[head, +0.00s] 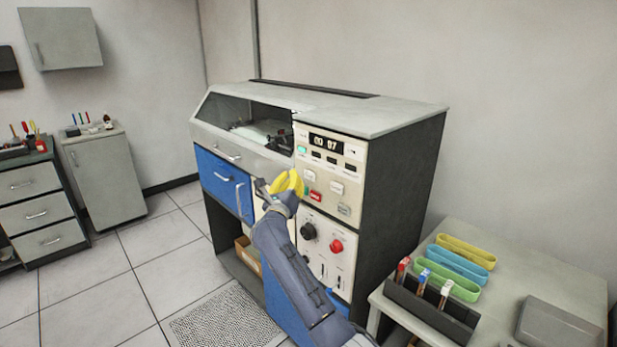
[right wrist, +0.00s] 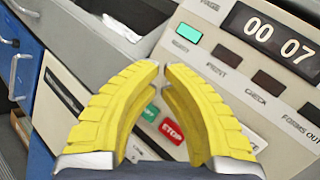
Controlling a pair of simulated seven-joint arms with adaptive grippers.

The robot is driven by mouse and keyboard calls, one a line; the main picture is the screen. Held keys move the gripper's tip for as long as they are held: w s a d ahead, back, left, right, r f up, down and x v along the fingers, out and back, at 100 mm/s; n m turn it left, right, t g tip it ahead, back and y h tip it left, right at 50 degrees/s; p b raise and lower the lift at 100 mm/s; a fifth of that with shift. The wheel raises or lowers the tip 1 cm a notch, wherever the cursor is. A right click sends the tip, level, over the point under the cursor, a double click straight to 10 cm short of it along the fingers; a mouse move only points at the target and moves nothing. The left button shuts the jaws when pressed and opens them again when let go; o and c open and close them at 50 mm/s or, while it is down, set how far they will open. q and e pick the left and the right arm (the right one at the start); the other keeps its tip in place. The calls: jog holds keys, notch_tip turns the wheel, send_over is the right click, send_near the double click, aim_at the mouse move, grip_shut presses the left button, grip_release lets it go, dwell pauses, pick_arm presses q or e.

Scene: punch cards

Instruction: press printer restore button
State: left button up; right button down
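The printer (head: 377,120) is a large grey cabinet with a cream control panel (head: 325,150) on its front. The panel has a green button (right wrist: 150,113), a red STOP button (right wrist: 172,130) and several pale buttons, such as one at upper left (head: 309,176) and one farther right (head: 336,187). No label reading restore is legible. My right gripper (head: 289,180) has yellow fingers and is in front of the panel's left side. In the right wrist view its fingertips (right wrist: 162,70) nearly meet, with nothing held, and cover part of the panel. My left gripper is not in view.
A black knob (head: 308,231) and a red knob (head: 336,246) sit lower on the printer. A side table (head: 490,300) at right holds colored bands and a dark marker rack (head: 432,308).

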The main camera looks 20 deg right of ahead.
aim_at(303, 166)
jog(key=shift+w+d, duration=0.25)
jog(key=shift+d, duration=0.2)
jog(key=shift+w+d, duration=0.2)
jog(key=shift+d, duration=0.25)
jog(key=c, duration=2.1)
grip_release()
grip_shut()
jog(key=shift+w+d, duration=0.35)
jog(key=shift+d, duration=0.5)
jog(key=shift+s+a, duration=0.1)
jog(key=shift+a, duration=0.05)
jog(key=shift+s+a, duration=0.25)
jog(key=shift+a, duration=0.4)
